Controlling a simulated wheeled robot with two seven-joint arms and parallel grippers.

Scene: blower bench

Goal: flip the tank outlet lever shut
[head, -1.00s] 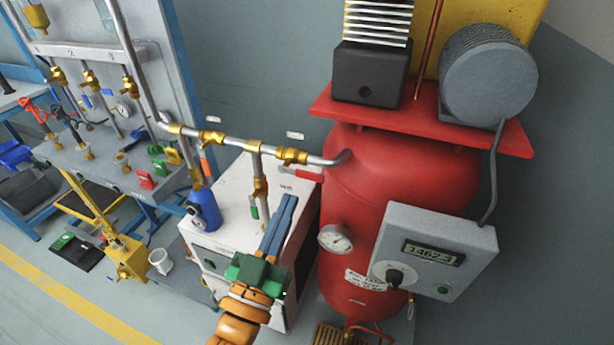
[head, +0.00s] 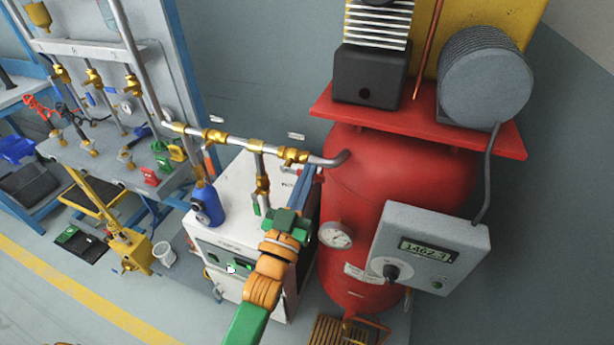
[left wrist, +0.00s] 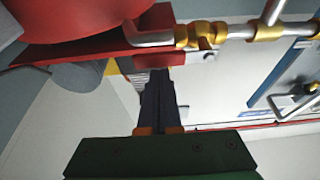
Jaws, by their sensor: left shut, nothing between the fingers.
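The tank outlet valve (head: 293,156) is brass and sits on the pipe just left of the red tank (head: 365,200). Its lever (head: 290,170) has a grey end and a red handle and lies along the pipe, partly hidden by my fingers in the head view. The red lever (left wrist: 150,57) also shows in the left wrist view. My left gripper (head: 306,172) is shut and empty, with its blue-grey fingertips close by the lever's red handle. I cannot tell whether they touch it. My right gripper is not in view.
A white cabinet (head: 235,215) stands under the pipe, with a blue bottle (head: 207,205) on it. A control box (head: 435,245) and a pressure gauge (head: 336,235) are on the tank's front. Pipework crosses left towards a bench (head: 120,165).

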